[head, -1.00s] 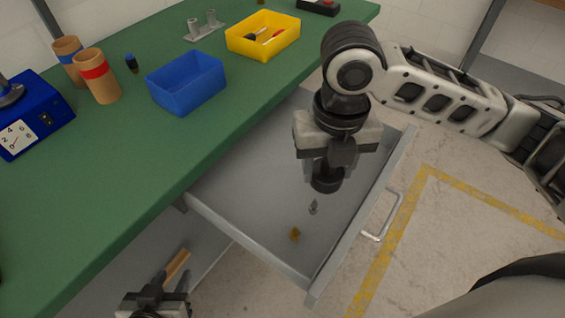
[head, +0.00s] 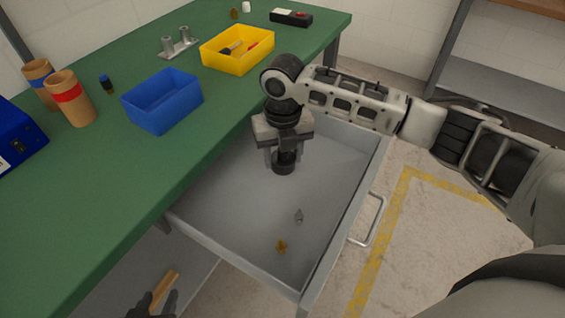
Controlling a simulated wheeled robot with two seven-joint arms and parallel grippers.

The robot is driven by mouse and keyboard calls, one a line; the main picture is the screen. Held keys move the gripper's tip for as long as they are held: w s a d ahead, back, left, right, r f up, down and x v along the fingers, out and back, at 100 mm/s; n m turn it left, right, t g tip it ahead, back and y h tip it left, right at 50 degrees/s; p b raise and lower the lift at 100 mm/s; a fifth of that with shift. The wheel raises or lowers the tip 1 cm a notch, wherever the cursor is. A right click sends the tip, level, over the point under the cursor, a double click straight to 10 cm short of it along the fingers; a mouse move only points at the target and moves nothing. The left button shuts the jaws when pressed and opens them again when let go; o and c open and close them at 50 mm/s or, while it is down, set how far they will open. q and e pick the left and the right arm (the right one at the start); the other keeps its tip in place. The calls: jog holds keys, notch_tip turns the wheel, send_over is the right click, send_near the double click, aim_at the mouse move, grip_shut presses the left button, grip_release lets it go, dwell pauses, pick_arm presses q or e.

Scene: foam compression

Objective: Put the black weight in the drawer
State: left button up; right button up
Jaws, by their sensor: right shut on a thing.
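The black weight (head: 284,164) is a small dark cylinder held upright between the fingers of my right gripper (head: 285,158). My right gripper is shut on it, pointing down inside the open drawer (head: 225,200), towards its back part. I cannot tell whether the weight touches the drawer floor. The grey drawer is pulled out from under the green bench and has a bar handle (head: 372,222) on its front. My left gripper (head: 158,302) shows only partly at the bottom edge, below the bench, beside a light wooden handle (head: 164,290). Its fingertips are hard to make out.
On the green bench (head: 110,180) stand a blue bin (head: 163,102), a yellow bin (head: 238,52), two cardboard tubes (head: 70,98) and a blue scale (head: 18,138).

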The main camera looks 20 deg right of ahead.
aim_at(282, 164)
jog(key=shift+w+f, duration=0.25)
jog(key=shift+f, duration=1.55)
jog(key=o, duration=1.4)
jog(key=shift+s, duration=0.1)
notch_tip(282, 164, up, 12)
jog(key=shift+r, duration=0.15)
